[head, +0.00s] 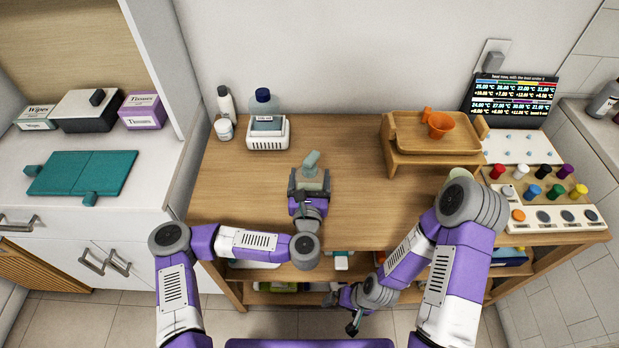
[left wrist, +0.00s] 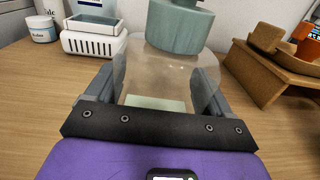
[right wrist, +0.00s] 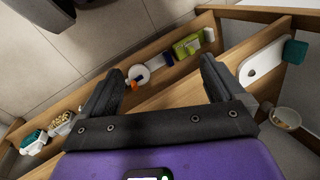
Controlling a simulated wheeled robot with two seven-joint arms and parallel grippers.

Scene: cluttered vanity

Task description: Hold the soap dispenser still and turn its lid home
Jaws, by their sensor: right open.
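The soap dispenser has a clear, see-through body (left wrist: 160,72) with a pale layer at its bottom, and a grey-green lid (left wrist: 180,25) on top. In the head view the lid (head: 311,160) shows above my left gripper (head: 309,180), near the middle of the table. The left wrist view shows my left fingers on both sides of the body, shut on it. I cannot tell how tightly the lid sits. My right gripper (head: 354,326) is open and empty, low in front of the table's front edge. The right wrist view shows its fingers (right wrist: 160,85) apart above the lower shelf.
A white basket (head: 268,143) with a blue-capped bottle and small white containers stand at the back left. A wooden stand with a tray (head: 410,130) and orange cup (head: 440,124) is right of the dispenser. A knob panel (head: 540,190) lies far right. The wood around the dispenser is clear.

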